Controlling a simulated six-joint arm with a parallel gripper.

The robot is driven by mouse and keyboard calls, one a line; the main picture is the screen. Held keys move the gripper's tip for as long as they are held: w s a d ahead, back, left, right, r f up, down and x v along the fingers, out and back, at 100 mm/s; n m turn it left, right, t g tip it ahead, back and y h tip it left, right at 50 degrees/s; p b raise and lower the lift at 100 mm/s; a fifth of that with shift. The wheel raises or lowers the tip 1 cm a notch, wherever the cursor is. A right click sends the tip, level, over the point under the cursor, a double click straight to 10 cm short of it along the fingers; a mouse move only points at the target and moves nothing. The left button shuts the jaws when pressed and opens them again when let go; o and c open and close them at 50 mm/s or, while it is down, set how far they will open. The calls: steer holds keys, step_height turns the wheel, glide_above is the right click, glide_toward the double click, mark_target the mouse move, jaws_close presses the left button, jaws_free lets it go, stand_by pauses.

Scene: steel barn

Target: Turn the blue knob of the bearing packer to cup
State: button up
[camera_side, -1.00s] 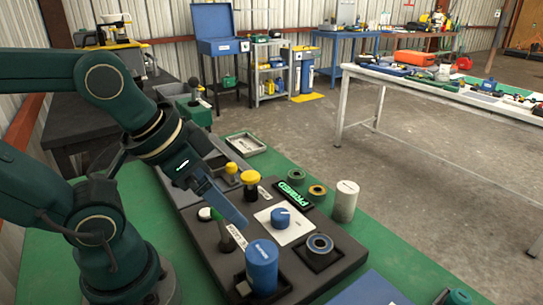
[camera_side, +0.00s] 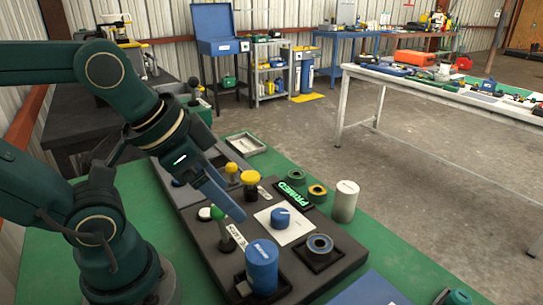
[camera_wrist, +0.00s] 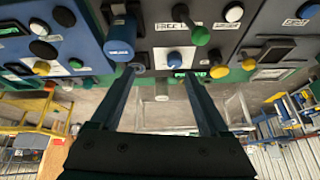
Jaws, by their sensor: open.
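The blue knob (camera_side: 281,216) sits on a white square plate (camera_side: 268,228) on the dark panel of the bearing packer (camera_side: 215,237). The knob also shows in the wrist view (camera_wrist: 174,60), between my two fingers. My gripper (camera_side: 238,213) is to the left of the knob in the side view, tilted down and apart from it. In the wrist view my gripper (camera_wrist: 161,72) has its fingers spread, with nothing held between them. The knob's printed markings are too small to read.
A tall blue cylinder (camera_side: 262,266) stands close to the knob. A yellow-topped post (camera_side: 250,182), a green-handled stick (camera_side: 220,222), a ring in a dark tray (camera_side: 319,246) and a lit PRIMED sign (camera_side: 292,192) surround it. A white cylinder (camera_side: 344,201) stands to the right.

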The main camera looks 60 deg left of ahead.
steer(key=w+r+m+g, duration=0.1)
steer(key=w+r+m, duration=0.1)
steer(key=w+m, duration=0.15)
steer(key=m+g, duration=0.2)
steer(key=g, duration=0.1)
glide_above(281, 214)
steer(key=f, duration=0.5)
steer(key=shift+s+d+f, duration=0.2)
steer(key=shift+d+f, duration=0.05)
steer(key=shift+d, duration=0.05)
steer(key=f, duration=0.1)
steer(key=f+g, duration=0.1)
steer(key=f, duration=0.1)
steer(key=shift+w+a+f+g, duration=0.25)
steer(key=shift+w+a+g, duration=0.05)
steer(key=shift+a, duration=0.05)
steer(key=shift+s+f, duration=0.1)
steer(key=shift+f, duration=2.6)
jaws_close()
